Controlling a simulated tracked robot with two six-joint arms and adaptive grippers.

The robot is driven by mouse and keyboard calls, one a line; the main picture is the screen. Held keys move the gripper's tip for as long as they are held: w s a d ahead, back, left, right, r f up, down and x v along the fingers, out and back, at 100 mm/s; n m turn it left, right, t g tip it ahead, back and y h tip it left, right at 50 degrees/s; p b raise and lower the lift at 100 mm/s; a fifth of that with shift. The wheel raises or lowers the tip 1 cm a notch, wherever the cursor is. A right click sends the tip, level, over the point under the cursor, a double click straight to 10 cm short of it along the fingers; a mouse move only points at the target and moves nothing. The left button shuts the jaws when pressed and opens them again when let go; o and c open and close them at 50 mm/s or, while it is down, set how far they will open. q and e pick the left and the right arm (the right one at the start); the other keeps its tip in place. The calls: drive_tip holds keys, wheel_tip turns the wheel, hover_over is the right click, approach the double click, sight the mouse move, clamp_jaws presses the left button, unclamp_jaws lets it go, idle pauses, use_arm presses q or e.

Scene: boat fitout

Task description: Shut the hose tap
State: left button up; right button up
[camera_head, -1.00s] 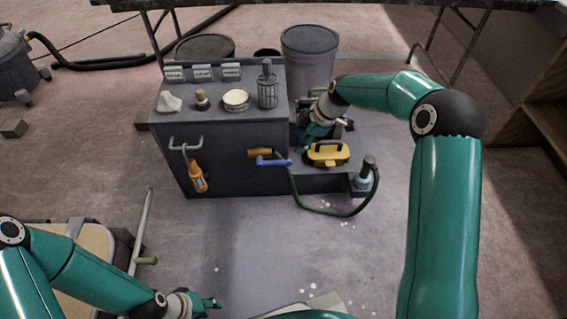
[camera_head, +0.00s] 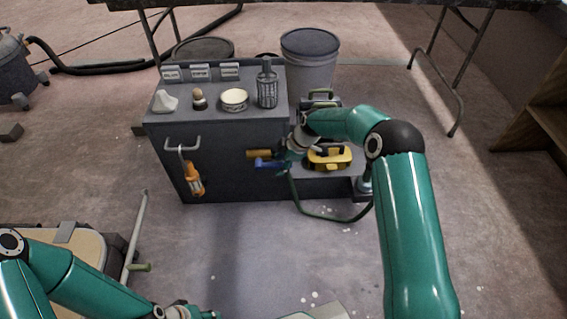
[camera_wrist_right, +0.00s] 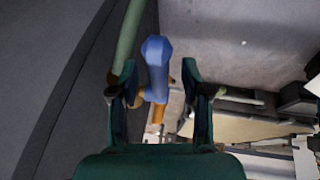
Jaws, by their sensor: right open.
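The hose tap (camera_head: 259,153) has a brass body on the front of the dark grey cabinet (camera_head: 230,180). Its blue lever (camera_head: 264,163) lies across the front, partly hidden by my right gripper (camera_head: 284,160) at its right end. In the right wrist view the blue lever (camera_wrist_right: 157,60) lies between the two spread fingers of my right gripper (camera_wrist_right: 160,82). The fingers are open and not closed on it; contact cannot be told. Brass parts show behind the lever. My left gripper (camera_head: 203,314) is cut off at the bottom edge, far from the tap.
A green hose (camera_head: 318,215) loops below the tap to the right. A yellow case (camera_head: 330,158) stands on the low shelf beside my right wrist. An orange lamp (camera_head: 193,180) hangs from the cabinet's handle. Small items stand on the cabinet top.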

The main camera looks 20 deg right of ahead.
clamp_jaws()
